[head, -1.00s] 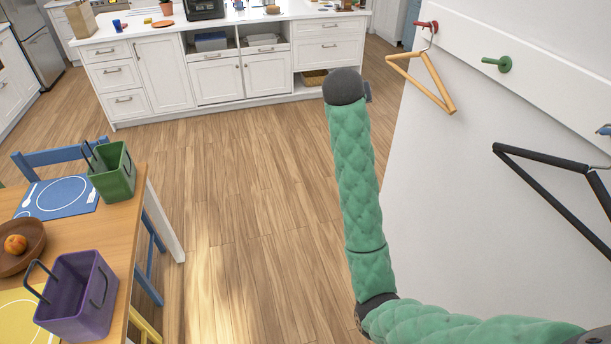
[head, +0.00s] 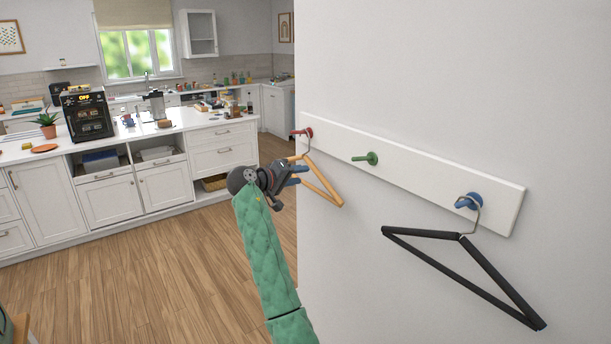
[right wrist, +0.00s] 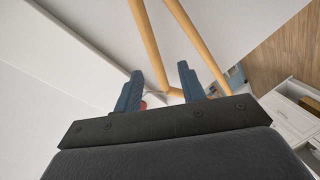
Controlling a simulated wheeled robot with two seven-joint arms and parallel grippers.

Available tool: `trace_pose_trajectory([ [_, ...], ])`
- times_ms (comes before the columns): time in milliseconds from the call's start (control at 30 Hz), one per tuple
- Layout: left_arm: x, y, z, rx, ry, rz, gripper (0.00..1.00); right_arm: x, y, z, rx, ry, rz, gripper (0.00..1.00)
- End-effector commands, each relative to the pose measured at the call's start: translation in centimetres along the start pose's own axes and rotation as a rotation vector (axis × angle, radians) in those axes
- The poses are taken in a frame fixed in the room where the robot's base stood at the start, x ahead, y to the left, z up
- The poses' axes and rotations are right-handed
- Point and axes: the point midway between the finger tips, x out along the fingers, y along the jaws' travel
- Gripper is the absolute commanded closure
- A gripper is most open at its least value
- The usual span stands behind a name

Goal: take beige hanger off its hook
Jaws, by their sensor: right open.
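The beige hanger (head: 325,185) hangs by its wire hook from the red hook (head: 303,132) at the far end of the white wall board. My right gripper (head: 292,174) is open beside the hanger's upper part, its blue fingers pointing toward it. In the right wrist view, two beige hanger bars (right wrist: 147,48) meet at a corner between the two fingers (right wrist: 160,80) or just beyond them; I cannot tell which. A bit of the red hook (right wrist: 143,105) shows behind the fingers. My left gripper is out of view.
A green hook (head: 370,159) on the board (head: 430,170) is empty. A black hanger (head: 470,265) hangs from the blue hook (head: 467,201) nearer to me. The wall is close on the right. Open wooden floor (head: 130,280) and a white counter (head: 110,200) lie to the left.

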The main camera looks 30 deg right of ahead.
Motion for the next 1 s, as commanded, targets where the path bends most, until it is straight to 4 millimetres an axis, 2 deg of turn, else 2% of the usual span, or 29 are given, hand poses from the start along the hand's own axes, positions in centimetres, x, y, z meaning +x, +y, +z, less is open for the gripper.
trace_pose_trajectory([
  [200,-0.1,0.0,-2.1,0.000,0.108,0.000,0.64,0.0,0.5,-0.2,-0.042,0.010,0.024,0.60],
  [333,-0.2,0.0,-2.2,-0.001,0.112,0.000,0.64,0.0,0.5,-0.2,-0.060,0.010,0.023,0.60],
  [467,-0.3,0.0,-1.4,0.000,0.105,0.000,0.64,0.6,0.7,-0.3,-0.059,0.010,0.023,0.60],
  [700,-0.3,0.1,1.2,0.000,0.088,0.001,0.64,2.4,0.7,-0.3,-0.060,0.010,0.023,0.60],
  [1000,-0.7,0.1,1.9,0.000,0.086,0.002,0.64,3.0,0.7,-0.3,-0.058,0.010,0.022,0.60],
])
